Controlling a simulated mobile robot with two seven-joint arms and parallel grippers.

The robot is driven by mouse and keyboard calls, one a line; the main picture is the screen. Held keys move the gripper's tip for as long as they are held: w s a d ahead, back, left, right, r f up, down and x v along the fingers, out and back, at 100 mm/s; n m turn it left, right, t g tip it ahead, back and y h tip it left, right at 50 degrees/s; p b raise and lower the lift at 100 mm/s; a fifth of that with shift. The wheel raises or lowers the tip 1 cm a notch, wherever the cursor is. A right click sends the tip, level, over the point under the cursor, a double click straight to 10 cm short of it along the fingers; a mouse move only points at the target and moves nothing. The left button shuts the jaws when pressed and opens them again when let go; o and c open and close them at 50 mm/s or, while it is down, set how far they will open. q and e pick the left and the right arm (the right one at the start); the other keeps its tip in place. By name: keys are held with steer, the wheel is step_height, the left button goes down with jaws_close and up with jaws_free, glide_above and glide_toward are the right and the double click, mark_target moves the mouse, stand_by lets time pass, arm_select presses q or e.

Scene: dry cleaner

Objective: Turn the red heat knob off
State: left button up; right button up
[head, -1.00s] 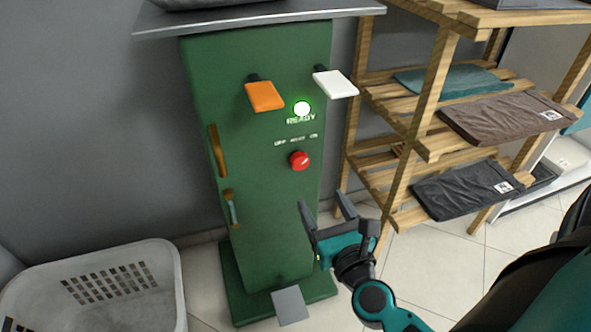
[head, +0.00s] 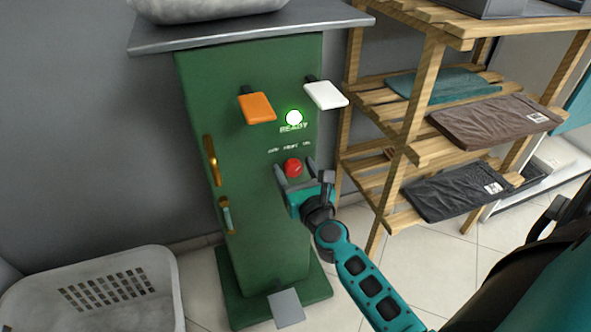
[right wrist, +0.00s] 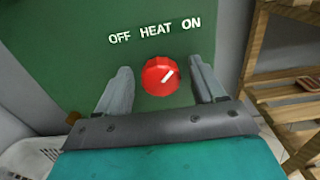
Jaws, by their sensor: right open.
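The red heat knob (head: 293,168) is on the front of the green cabinet (head: 255,215), below the lit READY lamp (head: 294,118). In the right wrist view the knob (right wrist: 161,76) sits under the words OFF HEAT ON, and its white mark points up and to the right, toward ON. My right gripper (head: 294,175) is open, with one finger on each side of the knob. In the right wrist view gaps show between both fingers and the knob. My left gripper is not in view.
An orange paddle (head: 257,107) and a white paddle (head: 326,95) stick out above the knob. A wooden shelf (head: 416,105) with folded clothes stands close on the right. A grey laundry basket (head: 95,295) is at lower left, and a foot pedal (head: 286,307) is at the cabinet's base.

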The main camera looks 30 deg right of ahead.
steer(key=shift+c, duration=0.2)
steer(key=c, duration=1)
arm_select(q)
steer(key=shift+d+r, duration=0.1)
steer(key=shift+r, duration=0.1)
